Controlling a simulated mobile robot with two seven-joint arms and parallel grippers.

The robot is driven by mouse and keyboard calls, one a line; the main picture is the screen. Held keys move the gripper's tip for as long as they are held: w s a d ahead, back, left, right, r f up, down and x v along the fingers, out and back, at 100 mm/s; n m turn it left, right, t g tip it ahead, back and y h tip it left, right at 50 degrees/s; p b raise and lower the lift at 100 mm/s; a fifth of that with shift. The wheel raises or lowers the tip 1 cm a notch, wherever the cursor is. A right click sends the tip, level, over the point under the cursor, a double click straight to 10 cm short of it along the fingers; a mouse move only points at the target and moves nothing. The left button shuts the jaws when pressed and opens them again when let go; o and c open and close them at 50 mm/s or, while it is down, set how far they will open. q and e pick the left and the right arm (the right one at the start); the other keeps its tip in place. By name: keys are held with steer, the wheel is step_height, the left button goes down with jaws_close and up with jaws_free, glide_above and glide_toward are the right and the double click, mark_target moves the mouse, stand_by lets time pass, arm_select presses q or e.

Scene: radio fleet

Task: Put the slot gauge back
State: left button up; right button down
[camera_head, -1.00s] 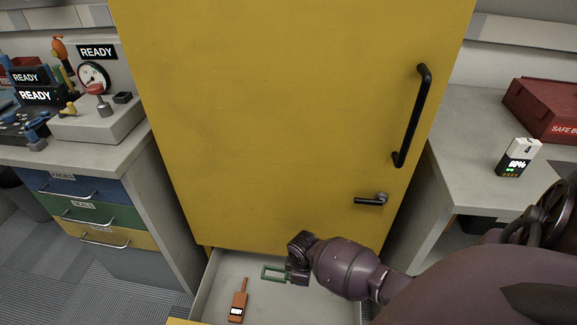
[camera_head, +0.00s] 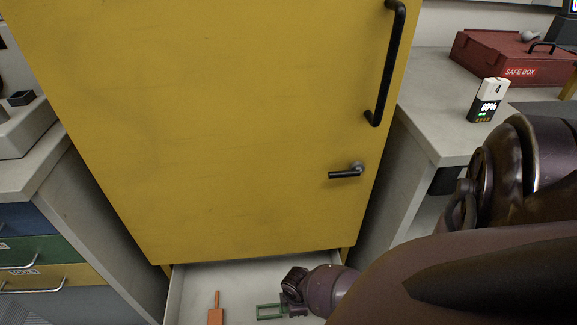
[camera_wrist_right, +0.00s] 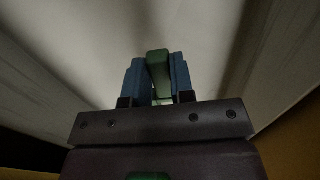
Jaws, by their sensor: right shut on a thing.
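The slot gauge appears to be the green rectangular frame (camera_head: 270,311), over or in the open drawer (camera_head: 190,285) under the yellow cabinet. My right gripper (camera_head: 286,306) is shut on one end of it. In the right wrist view the green piece (camera_wrist_right: 158,72) sits between the blue fingers of the right gripper (camera_wrist_right: 157,85), with the pale drawer interior beyond. I cannot tell whether the frame touches the drawer floor. An orange handheld device (camera_head: 215,315) with a thin stem lies in the drawer, left of the frame. My left gripper is out of view.
The yellow cabinet door (camera_head: 230,120) is closed above the drawer, with a black bar handle (camera_head: 385,70) and a lever (camera_head: 345,173). A counter on the right holds a battery unit (camera_head: 488,100) and a red safe box (camera_head: 510,60). Coloured drawers (camera_head: 30,245) stand at left.

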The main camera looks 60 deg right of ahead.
step_height(320, 180, down, 2)
steer(key=shift+f+b, duration=0.15)
steer(key=shift+b, duration=0.25)
steer(key=f, duration=0.1)
steer(key=f+b, duration=0.2)
steer(key=shift+s+f, duration=0.15)
steer(key=shift+s, duration=0.1)
steer(key=shift+f, duration=0.35)
steer(key=shift+w, duration=0.2)
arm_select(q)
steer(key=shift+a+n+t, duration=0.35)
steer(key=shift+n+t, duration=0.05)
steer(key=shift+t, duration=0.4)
arm_select(e)
steer(key=shift+w, duration=0.15)
steer(key=shift+f+b, duration=0.2)
steer(key=shift+b, duration=0.15)
steer(key=c, duration=1)
jaws_free()
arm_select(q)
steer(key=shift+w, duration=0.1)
arm_select(e)
steer(key=shift+r, duration=0.1)
